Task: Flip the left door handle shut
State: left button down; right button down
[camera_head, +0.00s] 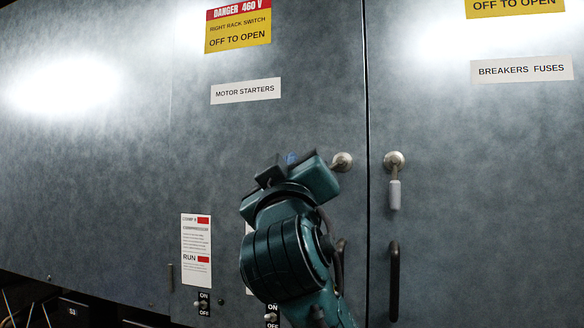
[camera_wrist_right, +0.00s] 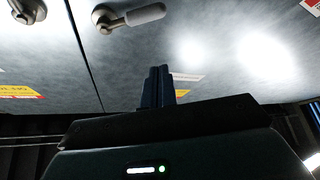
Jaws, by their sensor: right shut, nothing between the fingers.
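The left door handle shows its round metal pivot (camera_head: 342,161) near the left door's edge in the head view; its grip is hidden behind my right gripper. In the right wrist view, whose picture is turned about, the left door handle (camera_wrist_right: 128,17) shows whole, its grey grip lying roughly sideways away from the door seam. My right gripper (camera_head: 293,159) is just left of the pivot in the head view. Its dark blue fingers are together and empty in the wrist view (camera_wrist_right: 157,88), apart from the handle in that picture. My left gripper is out of view.
The right door handle (camera_head: 395,180) hangs straight down beyond the door seam. A dark vertical pull bar (camera_head: 394,281) is below it. ON/OFF switches (camera_head: 203,304) and a RUN label (camera_head: 196,251) are on the left door's lower part. The upper panels are flat and clear.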

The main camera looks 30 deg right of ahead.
jog(key=p+x, duration=0.1)
jog(key=x, duration=0.4)
jog(key=shift+w+d+r+p, duration=0.15)
jog(key=shift+w+d+p, duration=0.1)
jog(key=shift+p, duration=0.15)
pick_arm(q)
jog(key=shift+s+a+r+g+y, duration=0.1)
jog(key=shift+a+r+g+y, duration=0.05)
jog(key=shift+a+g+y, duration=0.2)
pick_arm(e)
jog(key=f, duration=0.1)
jog(key=s+d+f, duration=0.1)
jog(key=f, duration=0.1)
jog(key=shift+s+d+f, duration=0.2)
jog(key=shift+f, duration=0.1)
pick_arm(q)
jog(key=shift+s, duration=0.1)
pick_arm(e)
jog(key=shift+d, duration=0.1)
